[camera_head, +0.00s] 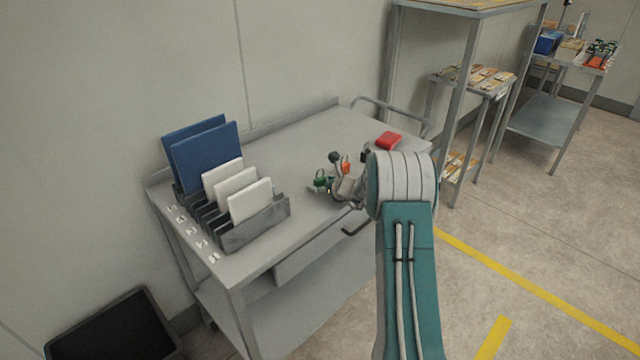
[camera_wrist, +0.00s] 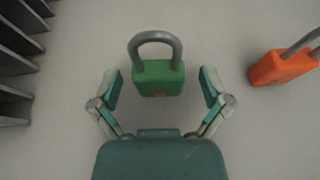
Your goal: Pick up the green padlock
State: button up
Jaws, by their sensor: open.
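The green padlock (camera_wrist: 158,78) lies in the upper middle of the wrist view, its grey shackle pointing away from my gripper. It also shows small in the head view (camera_head: 320,180), on the grey cart top. My gripper (camera_wrist: 160,90) is open, with one finger on each side of the padlock body and a visible gap on both sides. In the head view my gripper (camera_head: 334,187) is small and partly hidden by my arm. I cannot tell its exact height above the cart.
An orange padlock (camera_wrist: 282,66) lies to the right of the green one. The grey cart top (camera_head: 310,140) also carries a red object (camera_head: 388,141) and a slotted rack (camera_head: 255,229) holding blue and white panels. A wall stands behind, and shelves (camera_head: 470,45) stand at right.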

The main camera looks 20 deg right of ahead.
jog(key=c, duration=1.3)
